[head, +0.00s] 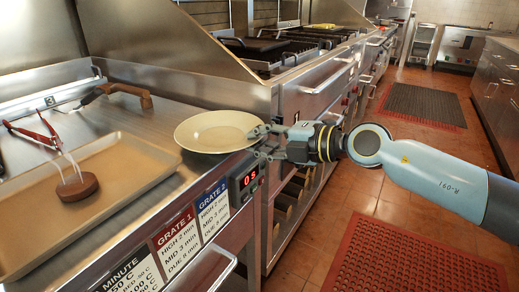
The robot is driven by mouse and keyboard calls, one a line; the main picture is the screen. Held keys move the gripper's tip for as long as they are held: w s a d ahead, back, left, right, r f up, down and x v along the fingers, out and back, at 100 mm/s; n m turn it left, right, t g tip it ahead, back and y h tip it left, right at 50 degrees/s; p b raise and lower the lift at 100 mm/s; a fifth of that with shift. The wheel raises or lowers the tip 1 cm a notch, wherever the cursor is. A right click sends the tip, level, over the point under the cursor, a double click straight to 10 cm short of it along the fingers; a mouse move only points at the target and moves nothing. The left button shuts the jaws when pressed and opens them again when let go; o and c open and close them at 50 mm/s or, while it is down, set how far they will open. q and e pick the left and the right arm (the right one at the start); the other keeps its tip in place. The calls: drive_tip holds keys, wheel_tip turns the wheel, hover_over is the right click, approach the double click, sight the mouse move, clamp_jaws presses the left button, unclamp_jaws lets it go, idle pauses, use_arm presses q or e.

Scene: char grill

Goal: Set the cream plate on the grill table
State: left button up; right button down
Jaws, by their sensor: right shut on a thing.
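The cream plate (216,131) is a round, shallow dish at the right front corner of the steel grill table (160,113). My right gripper (264,140), its arm coming in from the right, is shut on the plate's right rim. The plate looks nearly level, over or at the table's front edge; I cannot tell if its underside touches the steel. My left gripper is not in view.
A tan tray (110,200) lies left of the plate, with a brown patty (77,187) in it. A wooden-handled tool (125,92) lies behind. A timer (244,180) is on the front panel. Bare steel lies behind the plate.

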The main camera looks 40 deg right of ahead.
drive_tip(key=shift+f, duration=0.15)
drive_tip(key=c, duration=1.8)
unclamp_jaws()
drive_tip(key=shift+c, duration=0.2)
drive_tip(key=o, duration=0.4)
drive_tip(key=shift+c, duration=0.2)
